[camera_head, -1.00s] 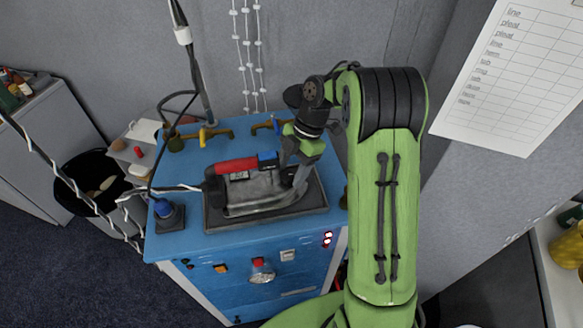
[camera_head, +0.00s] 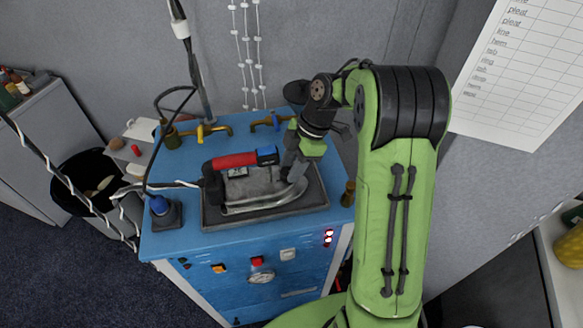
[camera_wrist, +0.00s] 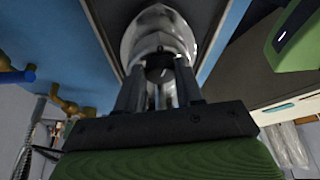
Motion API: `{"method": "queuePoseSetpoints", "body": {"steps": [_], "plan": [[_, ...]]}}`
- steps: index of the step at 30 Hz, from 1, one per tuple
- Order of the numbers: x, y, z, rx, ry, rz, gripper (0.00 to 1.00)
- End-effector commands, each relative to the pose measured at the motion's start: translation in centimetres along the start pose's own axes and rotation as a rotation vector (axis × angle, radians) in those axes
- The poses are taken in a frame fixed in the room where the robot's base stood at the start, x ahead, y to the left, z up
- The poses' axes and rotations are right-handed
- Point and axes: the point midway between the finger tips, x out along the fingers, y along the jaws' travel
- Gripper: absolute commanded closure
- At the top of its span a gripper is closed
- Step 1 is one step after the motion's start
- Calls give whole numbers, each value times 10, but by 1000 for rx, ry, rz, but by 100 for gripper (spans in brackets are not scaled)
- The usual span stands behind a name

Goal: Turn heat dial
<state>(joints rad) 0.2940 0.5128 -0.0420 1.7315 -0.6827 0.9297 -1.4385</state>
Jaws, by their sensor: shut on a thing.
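The iron (camera_head: 255,190) has a red handle, a black rear and a silver body. It lies on a dark rest pad (camera_head: 215,219) on top of the blue cabinet. My gripper (camera_head: 292,172) reaches down to the front of the iron, at the right. In the wrist view the iron's silver front (camera_wrist: 158,30) is ahead of my fingers. The small dark heat dial (camera_wrist: 160,73) sits between the two fingers, which are shut on it. In the head view the dial is hidden by my gripper.
The blue cabinet (camera_head: 170,243) has brass valves (camera_head: 205,132) at its back and a gauge and buttons on its front. A cable runs to the iron's rear. A wall is close behind.

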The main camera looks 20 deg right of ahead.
Motion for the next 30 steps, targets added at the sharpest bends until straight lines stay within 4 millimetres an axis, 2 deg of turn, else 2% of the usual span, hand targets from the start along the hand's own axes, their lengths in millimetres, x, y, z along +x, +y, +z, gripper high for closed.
{"method": "queuePoseSetpoints", "body": {"steps": [30], "plan": [[4, -10, -5, 848, -18, 355, 94]]}}
